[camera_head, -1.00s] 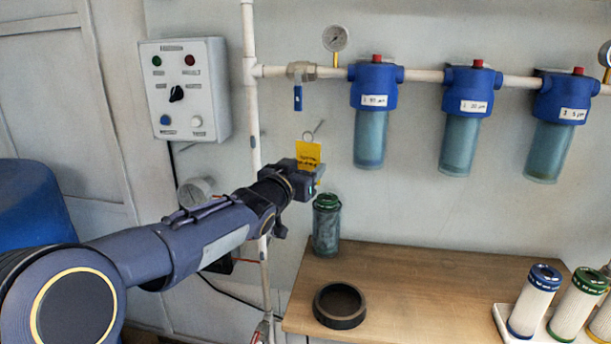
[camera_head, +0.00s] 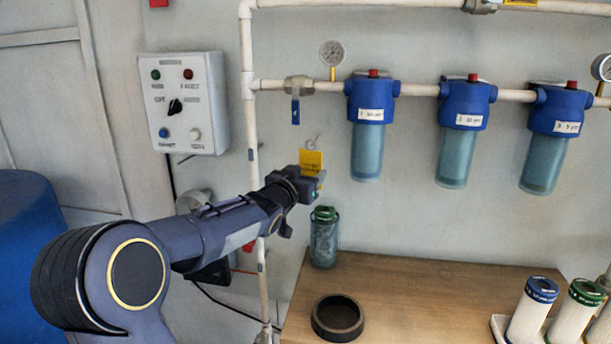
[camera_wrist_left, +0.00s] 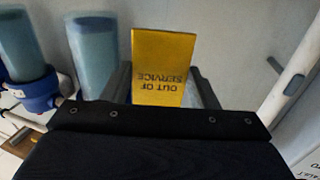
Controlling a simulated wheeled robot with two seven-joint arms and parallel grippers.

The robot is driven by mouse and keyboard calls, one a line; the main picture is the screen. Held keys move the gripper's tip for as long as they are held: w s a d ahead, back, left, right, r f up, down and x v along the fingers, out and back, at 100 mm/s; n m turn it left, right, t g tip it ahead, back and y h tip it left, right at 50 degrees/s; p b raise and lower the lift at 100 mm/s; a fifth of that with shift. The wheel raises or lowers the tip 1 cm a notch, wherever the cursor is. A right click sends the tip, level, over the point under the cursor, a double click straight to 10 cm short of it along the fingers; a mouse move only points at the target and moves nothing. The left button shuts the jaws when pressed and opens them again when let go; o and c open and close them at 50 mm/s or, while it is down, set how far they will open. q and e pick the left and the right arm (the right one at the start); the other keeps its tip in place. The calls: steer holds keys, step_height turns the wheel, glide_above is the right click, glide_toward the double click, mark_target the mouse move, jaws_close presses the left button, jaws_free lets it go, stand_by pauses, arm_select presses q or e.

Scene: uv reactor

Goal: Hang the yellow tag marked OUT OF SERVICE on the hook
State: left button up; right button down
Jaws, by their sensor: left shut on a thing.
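The yellow tag (camera_head: 311,161) is upright in my left gripper (camera_head: 316,182), in front of the grey wall. A thin wire loop shows at its top in the head view. In the left wrist view the tag (camera_wrist_left: 163,55) reads OUT OF SERVICE upside down, between the fingers of the left gripper (camera_wrist_left: 162,95). A thin metal hook (camera_head: 317,137) shows just by the loop in the head view. I cannot tell whether loop and hook touch. A thin grey piece at the wrist view's right may be the hook. My right gripper is not in view.
A white vertical pipe (camera_head: 250,130) and a blue-handled valve (camera_head: 296,103) are close to the tag. Blue filter housings (camera_head: 373,100) hang to the right. Below are a green-capped canister (camera_head: 324,240) and a black ring (camera_head: 338,315) on the wooden bench (camera_head: 420,290).

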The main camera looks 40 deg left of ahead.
mark_target(307, 172)
arm_select(q)
steer(key=shift+w+a+f+p, duration=0.1)
steer(key=shift+w+a+p, duration=0.25)
steer(key=shift+w, duration=0.35)
steer(key=shift+w+a+p, duration=0.2)
steer(key=shift+w+a, duration=0.2)
steer(key=shift+w, duration=0.3)
steer(key=shift+w+a+f, duration=0.3)
steer(key=shift+w+f, duration=0.2)
steer(key=o, duration=1)
steer(key=shift+o, duration=0.2)
steer(key=s+d+f+g+h+p, duration=0.1)
steer(key=s+d+f+g, duration=0.3)
steer(key=s+d, duration=0.5)
steer(key=s+d+f+g+h+p, duration=0.2)
steer(key=s+d+f+g+h, duration=0.2)
steer(key=s+d, duration=0.6)
steer(key=s+d+f+m+g+h+p, duration=0.1)
steer(key=s+d+f+g+h, duration=0.2)
steer(key=s+d, duration=0.7)
steer(key=s+f, duration=0.2)
steer(key=s, duration=0.5)
steer(key=shift+d+f+g, duration=0.2)
steer(key=shift+f+g, duration=0.2)
